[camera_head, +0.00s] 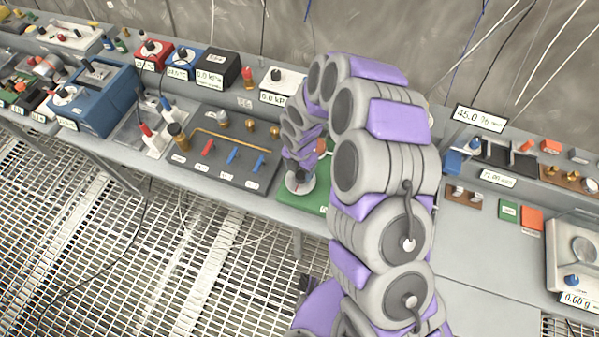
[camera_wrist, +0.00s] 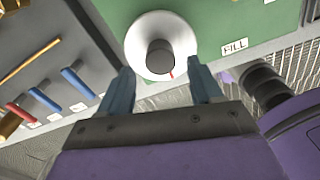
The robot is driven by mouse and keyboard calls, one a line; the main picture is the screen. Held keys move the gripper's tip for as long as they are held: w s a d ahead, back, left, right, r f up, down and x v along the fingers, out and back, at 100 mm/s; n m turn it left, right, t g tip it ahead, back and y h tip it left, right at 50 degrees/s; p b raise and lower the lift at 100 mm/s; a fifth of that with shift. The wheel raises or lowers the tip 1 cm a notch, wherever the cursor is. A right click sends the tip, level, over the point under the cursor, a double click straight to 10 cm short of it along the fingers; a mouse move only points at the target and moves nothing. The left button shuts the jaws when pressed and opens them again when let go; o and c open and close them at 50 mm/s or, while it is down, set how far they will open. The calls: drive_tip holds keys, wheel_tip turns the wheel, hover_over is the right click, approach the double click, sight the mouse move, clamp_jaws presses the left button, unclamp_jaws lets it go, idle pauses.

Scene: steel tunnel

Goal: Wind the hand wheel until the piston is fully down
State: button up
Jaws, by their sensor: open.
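The hand wheel (camera_wrist: 137,41) is a white disc with a dark round knob (camera_wrist: 160,57) and a small red mark, on a green panel (camera_wrist: 215,22) in the wrist view. In the head view the wheel (camera_head: 293,188) shows at the front of the green panel (camera_head: 292,209), below my arm's end. My gripper (camera_wrist: 159,74) is open, its two blue-grey fingers apart on either side of the wheel's near edge. Nothing is held. Whether the fingers touch the wheel I cannot tell. The piston cannot be made out; my arm covers much of the panel in the head view.
A "FILL" label (camera_wrist: 235,47) is on the panel beside the wheel. A grey panel (camera_head: 221,178) with red and blue levers stands left of it. A blue box (camera_head: 95,95) and several instruments line the bench. Grated floor (camera_head: 150,250) lies in front.

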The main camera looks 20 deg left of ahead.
sight(299, 174)
wheel_tip(299, 174, up, 13)
drive_tip(key=shift+a+r, duration=0.15)
drive_tip(key=shift+a, duration=0.1)
idle(0.6)
drive_tip(key=s+d+r+m+b, duration=0.2)
drive_tip(key=s+d+r+m, duration=0.3)
drive_tip(key=d+m, duration=0.3)
drive_tip(key=s+d+r+m+b, duration=0.2)
drive_tip(key=s+d+r+m, duration=0.25)
drive_tip(key=d+m, duration=0.35)
drive_tip(key=s+d+m+g+b, duration=0.1)
drive_tip(key=s+d+m+b, duration=0.1)
drive_tip(key=s+d+m, duration=0.3)
drive_tip(key=s+d+m+b, duration=0.2)
drive_tip(key=s+d+m, duration=0.4)
drive_tip(key=s+m, duration=0.5)
drive_tip(key=shift+s+d+r+g, duration=0.15)
drive_tip(key=shift+s+r+g, duration=0.2)
drive_tip(key=shift+s, duration=0.25)
